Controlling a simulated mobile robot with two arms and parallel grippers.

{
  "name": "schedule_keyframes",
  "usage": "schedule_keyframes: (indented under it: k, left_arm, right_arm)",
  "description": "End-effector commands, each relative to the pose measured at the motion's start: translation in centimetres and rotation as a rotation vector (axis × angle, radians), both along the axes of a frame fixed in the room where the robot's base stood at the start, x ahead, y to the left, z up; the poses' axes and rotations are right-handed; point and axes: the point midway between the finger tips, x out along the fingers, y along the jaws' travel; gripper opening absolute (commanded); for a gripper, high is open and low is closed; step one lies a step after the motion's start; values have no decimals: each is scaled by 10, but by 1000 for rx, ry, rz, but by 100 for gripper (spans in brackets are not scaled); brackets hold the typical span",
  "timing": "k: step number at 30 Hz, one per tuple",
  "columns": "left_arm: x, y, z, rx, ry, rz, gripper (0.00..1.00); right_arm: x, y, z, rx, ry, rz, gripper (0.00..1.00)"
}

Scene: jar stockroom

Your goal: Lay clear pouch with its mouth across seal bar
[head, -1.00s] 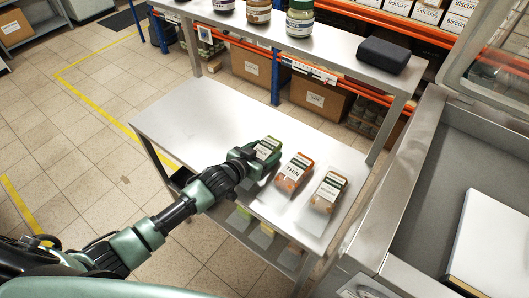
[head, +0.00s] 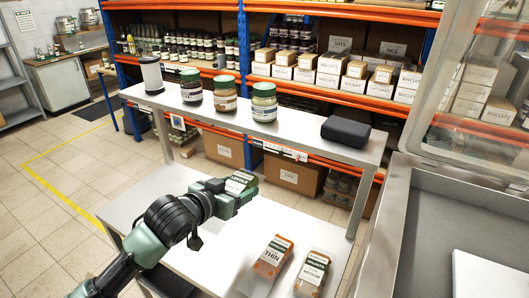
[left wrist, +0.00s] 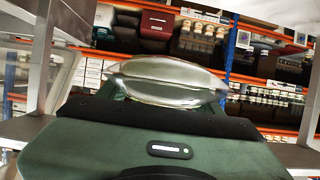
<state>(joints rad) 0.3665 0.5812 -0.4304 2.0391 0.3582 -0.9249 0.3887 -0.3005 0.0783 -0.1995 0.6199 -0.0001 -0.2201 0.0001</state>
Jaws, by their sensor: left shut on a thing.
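My left gripper (head: 232,190) is shut on a clear pouch (head: 241,181) with a green and white label and holds it above the lower steel table. In the left wrist view the pouch (left wrist: 165,80) lies crosswise beyond the gripper, its film shiny and see-through. The steel sealing machine (head: 393,215) stands at the right with its clear lid (head: 478,90) raised. A white block (head: 490,275) lies in its chamber. I cannot make out the seal bar. My right gripper is not in view.
Two filled pouches, one marked THIN (head: 272,255) and another (head: 312,272), lie on the lower table (head: 215,262). The upper shelf (head: 300,128) carries several jars (head: 264,103) and a black case (head: 345,131). Boxed racks stand behind.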

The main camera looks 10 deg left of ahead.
Motion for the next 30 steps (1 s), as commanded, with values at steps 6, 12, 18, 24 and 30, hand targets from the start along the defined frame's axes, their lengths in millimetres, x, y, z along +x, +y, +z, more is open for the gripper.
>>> schedule_keyframes:
  k: [6, 12, 18, 24, 30]
  left_arm:
    - [-14, -4, 17, 19, 0, 37, 14]
    - [-50, 3, 49, 32, 0, 162, 14]
    - [-84, 19, 70, 11, -5, 285, 14]
    - [-96, 27, 76, 1, -6, 333, 14]
    - [-96, 24, 76, -8, 0, 331, 14]
  right_arm:
    - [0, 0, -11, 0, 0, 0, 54]
    - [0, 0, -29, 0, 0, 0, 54]
    - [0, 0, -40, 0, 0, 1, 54]
    - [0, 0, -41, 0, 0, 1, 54]
    - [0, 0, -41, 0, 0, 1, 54]
